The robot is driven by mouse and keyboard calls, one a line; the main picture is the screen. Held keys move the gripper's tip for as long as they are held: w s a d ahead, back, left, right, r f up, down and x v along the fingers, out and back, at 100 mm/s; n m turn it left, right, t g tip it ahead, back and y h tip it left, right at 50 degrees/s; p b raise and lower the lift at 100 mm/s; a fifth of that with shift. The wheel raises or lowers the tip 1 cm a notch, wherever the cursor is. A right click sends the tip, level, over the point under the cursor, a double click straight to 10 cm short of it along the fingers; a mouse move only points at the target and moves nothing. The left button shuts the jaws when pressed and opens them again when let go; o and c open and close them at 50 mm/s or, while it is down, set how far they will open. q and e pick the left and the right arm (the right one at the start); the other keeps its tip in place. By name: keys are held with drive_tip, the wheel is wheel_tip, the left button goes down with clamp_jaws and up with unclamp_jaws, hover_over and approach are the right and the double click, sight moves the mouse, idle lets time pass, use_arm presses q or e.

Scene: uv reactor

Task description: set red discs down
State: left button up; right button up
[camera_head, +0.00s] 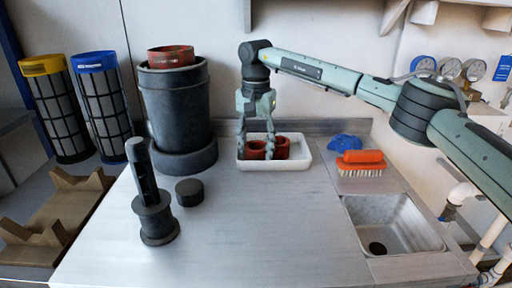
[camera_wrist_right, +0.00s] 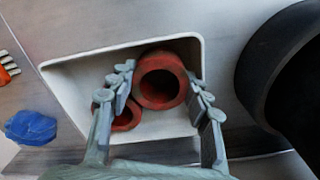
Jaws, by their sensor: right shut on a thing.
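Two red ring-shaped discs are in the white tray (camera_head: 305,164) at the back of the counter. My right gripper (camera_head: 256,152) reaches down into the tray with its fingers on both sides of the left disc (camera_head: 256,147). In the right wrist view, the gripper (camera_wrist_right: 163,84) is shut on this disc (camera_wrist_right: 160,65), whose round hole faces the camera. The other disc (camera_head: 282,147) is right beside it; in the wrist view it (camera_wrist_right: 126,117) is partly hidden behind a finger. Another red piece (camera_head: 170,56) sits on top of the dark cylinder (camera_head: 178,112). My left gripper is out of view.
A dark stepped post (camera_head: 155,215) and a small black puck (camera_head: 189,192) stand at the front left. An orange brush (camera_head: 362,158) and a blue cloth (camera_head: 344,142) lie right of the tray, above a sink (camera_head: 395,222). The counter's middle is clear.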

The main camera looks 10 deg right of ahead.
drive_tip(key=shift+f, duration=0.1)
drive_tip(key=o, duration=0.9)
drive_tip(key=shift+c, duration=0.2)
wheel_tip(320, 180, up, 12)
